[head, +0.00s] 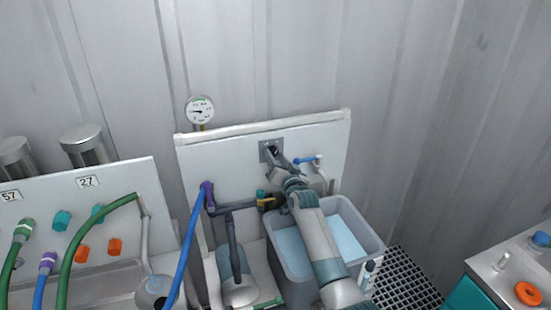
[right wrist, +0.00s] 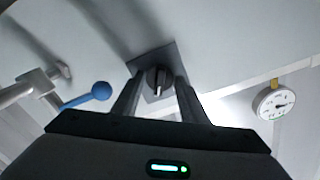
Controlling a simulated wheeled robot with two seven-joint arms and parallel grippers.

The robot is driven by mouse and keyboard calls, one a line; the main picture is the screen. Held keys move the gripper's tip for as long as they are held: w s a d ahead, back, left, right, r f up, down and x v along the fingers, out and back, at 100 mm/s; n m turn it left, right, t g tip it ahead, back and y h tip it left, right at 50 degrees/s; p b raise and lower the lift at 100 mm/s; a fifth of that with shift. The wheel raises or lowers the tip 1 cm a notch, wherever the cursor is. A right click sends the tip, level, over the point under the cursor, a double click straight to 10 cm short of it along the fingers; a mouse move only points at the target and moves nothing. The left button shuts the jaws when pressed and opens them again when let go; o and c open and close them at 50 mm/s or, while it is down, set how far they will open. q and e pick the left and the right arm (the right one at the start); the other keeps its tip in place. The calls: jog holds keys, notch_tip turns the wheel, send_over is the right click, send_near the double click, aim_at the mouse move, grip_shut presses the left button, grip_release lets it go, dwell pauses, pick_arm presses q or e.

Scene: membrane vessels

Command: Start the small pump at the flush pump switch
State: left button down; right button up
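The flush pump switch is a dark rotary knob on a grey square plate (head: 264,153) on the white panel. In the right wrist view the switch knob (right wrist: 159,78) sits between the two fingertips of my right gripper (right wrist: 158,92). The fingers stand apart on either side of the knob, and I cannot tell whether they touch it. In the head view my right gripper (head: 276,156) reaches up to the plate and hides part of the switch. A pump with a grey body (head: 238,288) stands low beside the tub. My left gripper is not in view.
A blue-handled valve (head: 306,160) is close right of the switch. A pressure gauge (head: 200,111) stands above the panel. A grey tub (head: 372,254) of water is below my right arm. Blue (head: 186,250) and green (head: 82,235) hoses run at the left.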

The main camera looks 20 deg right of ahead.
jog(key=shift+o, duration=1.1)
jog(key=shift+s, duration=0.15)
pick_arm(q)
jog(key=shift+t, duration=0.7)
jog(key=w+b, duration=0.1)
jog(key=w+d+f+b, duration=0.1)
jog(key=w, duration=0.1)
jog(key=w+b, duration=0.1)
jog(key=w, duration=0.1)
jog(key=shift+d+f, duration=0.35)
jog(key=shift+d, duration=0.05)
pick_arm(e)
jog(key=s, duration=1.7)
jog(key=shift+d, duration=0.3)
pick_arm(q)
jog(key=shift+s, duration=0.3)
